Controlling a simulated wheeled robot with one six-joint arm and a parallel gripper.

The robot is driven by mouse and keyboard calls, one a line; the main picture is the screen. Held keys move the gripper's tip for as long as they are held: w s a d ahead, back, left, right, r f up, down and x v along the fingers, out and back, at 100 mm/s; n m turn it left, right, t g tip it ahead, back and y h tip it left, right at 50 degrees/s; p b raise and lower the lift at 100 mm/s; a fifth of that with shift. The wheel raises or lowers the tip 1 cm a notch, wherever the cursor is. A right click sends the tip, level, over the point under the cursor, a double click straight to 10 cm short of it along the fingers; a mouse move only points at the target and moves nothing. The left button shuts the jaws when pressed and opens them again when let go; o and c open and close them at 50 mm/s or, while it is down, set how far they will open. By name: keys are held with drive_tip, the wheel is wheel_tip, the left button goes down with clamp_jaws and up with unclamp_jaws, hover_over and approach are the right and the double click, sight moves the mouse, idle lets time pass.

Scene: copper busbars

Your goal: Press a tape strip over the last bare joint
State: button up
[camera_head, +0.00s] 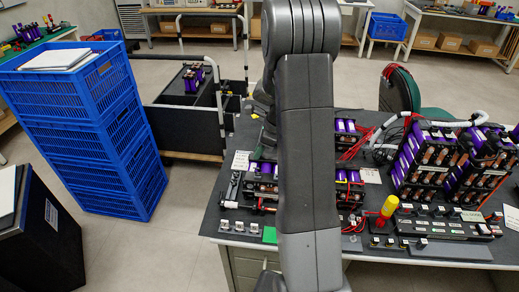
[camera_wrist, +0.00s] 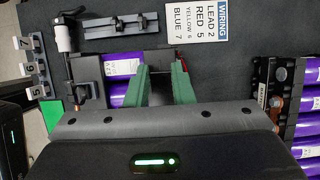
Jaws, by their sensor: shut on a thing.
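My gripper (camera_wrist: 161,67) shows in the wrist view as two green fingers reaching over a battery module with purple cells (camera_wrist: 122,67). It is shut on a small dark piece between the fingers, too poorly seen to name as a tape strip. A copper-coloured joint (camera_wrist: 274,102) shows on the module at the right of the wrist view, apart from the fingers. In the head view my arm hides the gripper and the middle of the workbench. Purple-celled modules (camera_head: 347,176) show beside the arm. I cannot tell which joint is bare.
A wiring card (camera_wrist: 213,22) lies behind the fingers. Numbered holders (camera_wrist: 35,70) stand at left, near a white-handled tool (camera_wrist: 64,38). In the head view, tall battery packs (camera_head: 428,160) and a yellow-handled tool (camera_head: 388,206) occupy the bench's right. Blue crates (camera_head: 95,130) stand left; floor between is clear.

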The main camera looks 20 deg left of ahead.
drive_tip(key=shift+s+f, duration=0.1)
drive_tip(key=shift+f, duration=0.05)
idle(0.7)
drive_tip(key=o, duration=0.8)
drive_tip(key=v, duration=1.4)
drive_tip(key=shift+d+f, duration=0.1)
drive_tip(key=x, duration=1.4)
drive_tip(key=shift+r, duration=0.3)
